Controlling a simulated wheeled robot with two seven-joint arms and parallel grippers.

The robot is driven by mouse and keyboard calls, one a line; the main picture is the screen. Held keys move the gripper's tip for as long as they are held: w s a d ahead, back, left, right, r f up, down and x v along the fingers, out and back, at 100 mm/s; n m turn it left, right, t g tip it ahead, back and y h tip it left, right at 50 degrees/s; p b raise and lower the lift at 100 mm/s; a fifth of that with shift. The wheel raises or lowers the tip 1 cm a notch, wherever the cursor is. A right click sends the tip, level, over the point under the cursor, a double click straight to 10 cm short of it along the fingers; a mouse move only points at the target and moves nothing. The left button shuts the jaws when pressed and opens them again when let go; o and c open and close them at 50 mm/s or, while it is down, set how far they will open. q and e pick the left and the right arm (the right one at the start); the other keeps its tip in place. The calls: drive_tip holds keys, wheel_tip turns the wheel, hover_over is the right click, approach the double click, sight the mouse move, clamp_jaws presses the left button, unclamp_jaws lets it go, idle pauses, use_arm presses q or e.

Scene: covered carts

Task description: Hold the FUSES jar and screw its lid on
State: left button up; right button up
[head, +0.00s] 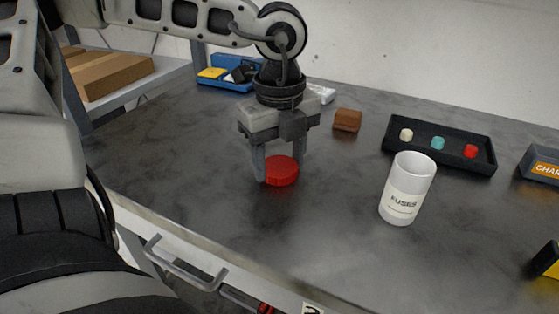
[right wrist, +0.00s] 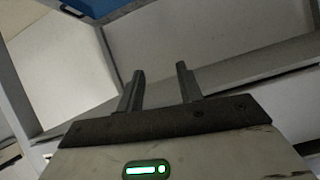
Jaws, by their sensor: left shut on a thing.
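The white FUSES jar (head: 407,190) stands upright on the dark cart top in the head view, its open top without a lid and its label facing me. My left gripper (head: 280,174) points straight down to the left of the jar, shut on a round red lid (head: 282,171). The lid is level and at or very close to the cart top; I cannot tell if it touches. My right gripper (right wrist: 158,90) shows in the right wrist view with its two fingers apart and nothing between them. The right gripper is not in the head view.
A black tray (head: 394,144) with a cream, a teal and a red piece lies behind the jar. A brown block (head: 347,120) and a blue bin (head: 240,87) are further back. A grey labelled box (head: 540,165) stands at the right edge. The cart top between lid and jar is clear.

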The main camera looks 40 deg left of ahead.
use_arm(q)
wheel_tip(320, 180, up, 28)
drive_tip(key=p, duration=0.3)
drive_tip(key=shift+p, duration=0.4)
use_arm(e)
drive_tip(key=shift+d+r, duration=0.1)
drive_tip(key=shift+r, duration=0.65)
